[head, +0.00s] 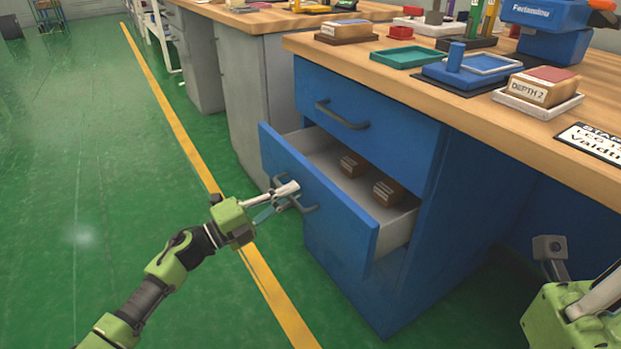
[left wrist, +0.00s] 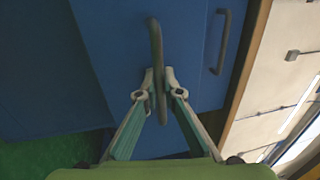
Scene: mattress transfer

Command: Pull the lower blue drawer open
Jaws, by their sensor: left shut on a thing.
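The lower blue drawer (head: 335,212) of the blue cabinet stands partly open in the head view, with two brown blocks (head: 387,190) inside it. My left gripper (head: 290,193) is shut on the lower drawer's grey handle (head: 308,206). In the left wrist view, the left gripper's two fingers (left wrist: 160,85) close on either side of the handle (left wrist: 157,45). The upper blue drawer (head: 365,110) is shut. Part of my right arm (head: 580,315) shows at the lower right of the head view; its fingertips are not clearly seen.
The wooden worktop (head: 420,95) above holds a green tray (head: 405,57), a blue stand (head: 455,68) and a block marked DEPTH 2 (head: 541,88). Green floor with a yellow line (head: 270,285) lies open to the left of the cabinet. Another grey cabinet (head: 245,95) stands behind.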

